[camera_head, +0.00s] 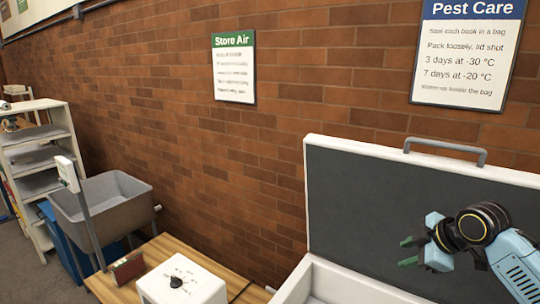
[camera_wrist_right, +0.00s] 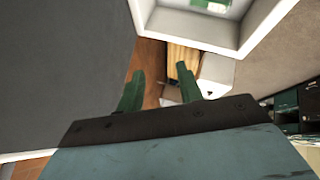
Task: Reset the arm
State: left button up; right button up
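My right gripper (camera_head: 408,252) is at the lower right of the head view, in front of the dark inside of the raised lid of a white chest. Its green fingers are apart with nothing between them. In the right wrist view the two green fingers (camera_wrist_right: 160,90) are also spread and empty. My right arm comes in from the right edge and is bent. My left arm and gripper are not in the head view.
The open lid (camera_head: 365,190) stands close behind my right gripper. A white box with a dark knob (camera_head: 185,282) and a reddish-brown book (camera_head: 127,268) are on the wooden table (camera_head: 165,246). A grey tub (camera_head: 112,205) and shelves (camera_head: 45,130) stand at left.

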jog(key=s+a+f+m+g, duration=0.2)
jog(key=s+a+f+m, duration=0.2)
jog(key=s+a+f, duration=0.9)
jog(key=s+d+f+m+g+h, duration=0.15)
jog(key=s+m, duration=0.25)
jog(key=s, duration=0.6)
jog(key=s+a+f+m+h, duration=0.15)
jog(key=s+m, duration=0.25)
jog(key=s, duration=0.6)
notch_tip(320, 180, down, 32)
jog(key=s+d+g+b, duration=0.1)
jog(key=s+b, duration=0.1)
jog(key=b, duration=0.5)
jog(key=s+d+f+b, duration=0.1)
jog(key=s+f+b, duration=0.1)
jog(key=s+f, duration=0.6)
jog(key=s+d+f+g+b, duration=0.1)
jog(key=s+d+f+b, duration=0.1)
jog(key=s+f, duration=0.6)
notch_tip(320, 180, down, 4)
jog(key=shift+s+f+b, duration=0.1)
jog(key=shift+s+b, duration=0.2)
jog(key=shift+b, duration=0.1)
